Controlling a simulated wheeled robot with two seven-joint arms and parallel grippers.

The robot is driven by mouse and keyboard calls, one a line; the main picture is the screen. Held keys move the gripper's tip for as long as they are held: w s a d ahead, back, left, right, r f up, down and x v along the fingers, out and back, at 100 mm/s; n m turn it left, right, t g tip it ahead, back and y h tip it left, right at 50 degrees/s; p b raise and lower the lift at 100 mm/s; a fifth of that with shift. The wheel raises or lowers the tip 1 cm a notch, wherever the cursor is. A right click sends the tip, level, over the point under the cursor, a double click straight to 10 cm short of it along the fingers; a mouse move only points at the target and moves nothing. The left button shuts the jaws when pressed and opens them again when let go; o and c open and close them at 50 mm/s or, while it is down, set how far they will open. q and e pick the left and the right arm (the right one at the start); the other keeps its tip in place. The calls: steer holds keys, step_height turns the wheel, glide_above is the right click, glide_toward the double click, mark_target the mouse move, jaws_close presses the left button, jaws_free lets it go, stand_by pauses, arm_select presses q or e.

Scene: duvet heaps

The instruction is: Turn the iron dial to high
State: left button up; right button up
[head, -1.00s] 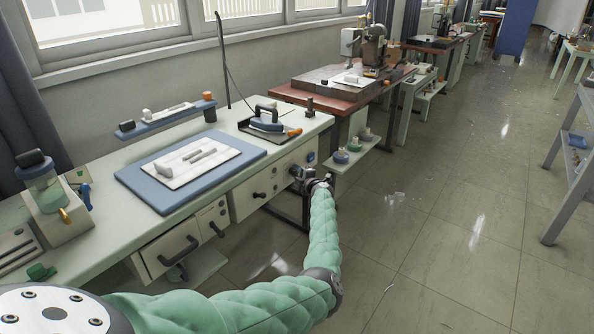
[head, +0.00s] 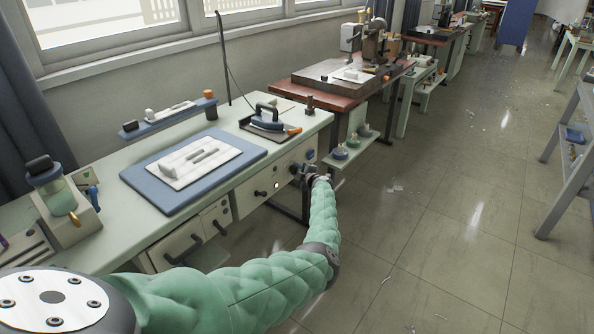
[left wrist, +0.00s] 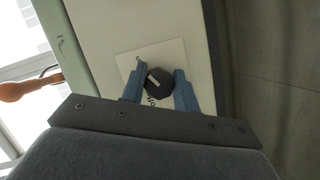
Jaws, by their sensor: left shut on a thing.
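The iron dial (left wrist: 158,82) is a dark faceted knob with a pale pointer mark, on a white plate (left wrist: 176,54) with partly hidden lettering. In the left wrist view the pointer leans toward the upper left. My left gripper (left wrist: 158,92) has its blue fingers on either side of the dial, shut on it. In the head view my left gripper (head: 302,171) is at the right end of the bench front and hides the dial. The iron (head: 268,117) rests on a dark tray above it. My right gripper is not in view.
A blue mat (head: 165,201) with a white board (head: 193,172) lies on the bench. Drawers with dark handles (head: 183,250) line its front. A small bright spot (head: 277,186) shows on the front panel. A low shelf with small pots (head: 340,153) stands right of the gripper. The floor is open.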

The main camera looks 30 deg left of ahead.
arm_select(q)
steer(key=shift+d, duration=0.1)
steer(key=o, duration=1)
steer(key=shift+c, duration=0.2)
steer(key=v, duration=0.7)
steer(key=shift+d, duration=0.3)
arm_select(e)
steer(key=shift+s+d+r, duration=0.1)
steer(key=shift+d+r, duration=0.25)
arm_select(q)
steer(key=shift+s, duration=0.1)
